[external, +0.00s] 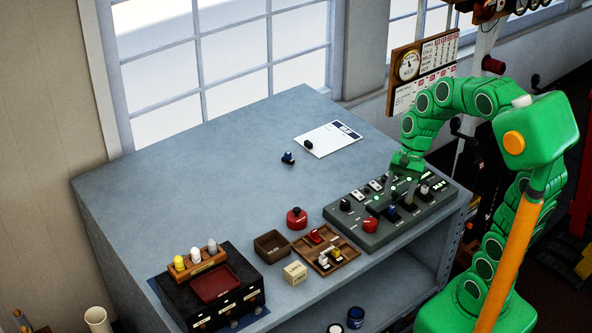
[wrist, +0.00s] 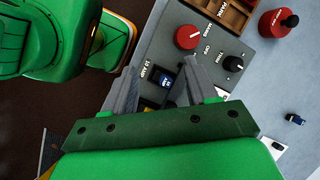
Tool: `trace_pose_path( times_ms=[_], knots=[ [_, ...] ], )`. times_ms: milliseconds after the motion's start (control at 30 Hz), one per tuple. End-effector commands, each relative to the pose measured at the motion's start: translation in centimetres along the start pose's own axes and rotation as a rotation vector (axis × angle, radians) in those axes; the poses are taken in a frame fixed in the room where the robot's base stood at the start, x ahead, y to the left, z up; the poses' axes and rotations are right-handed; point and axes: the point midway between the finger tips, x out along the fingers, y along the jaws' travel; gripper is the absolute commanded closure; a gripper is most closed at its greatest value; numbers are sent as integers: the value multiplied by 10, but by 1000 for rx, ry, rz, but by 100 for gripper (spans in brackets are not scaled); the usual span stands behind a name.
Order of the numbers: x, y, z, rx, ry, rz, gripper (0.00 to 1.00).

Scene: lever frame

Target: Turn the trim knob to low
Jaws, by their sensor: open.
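A control panel (external: 380,230) stands at the table's right front edge. A small black knob (external: 345,205) sits at its left end; it also shows in the wrist view (wrist: 232,63), beside small lettering that seems to read TRIM. Which way it points is too small to tell. My gripper (external: 401,188) is open above the middle of the panel, to the right of that knob. The knob is outside my fingers.
A red knob (external: 370,225) is close to the black knob. A wooden tray (external: 345,261) and a red button with a black top (external: 297,218) are left of the panel. A white card (external: 328,139) lies behind. The table's back left is clear.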

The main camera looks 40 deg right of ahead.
Motion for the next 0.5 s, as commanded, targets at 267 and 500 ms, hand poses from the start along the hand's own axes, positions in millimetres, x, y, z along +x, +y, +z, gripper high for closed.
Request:
trace_pose_path(
  times_ms=[267,500],
  knots=[
    [5,-69,-39,462,17,-66,42],
    [16,-116,-59,756,5,-109,42]
  ],
)
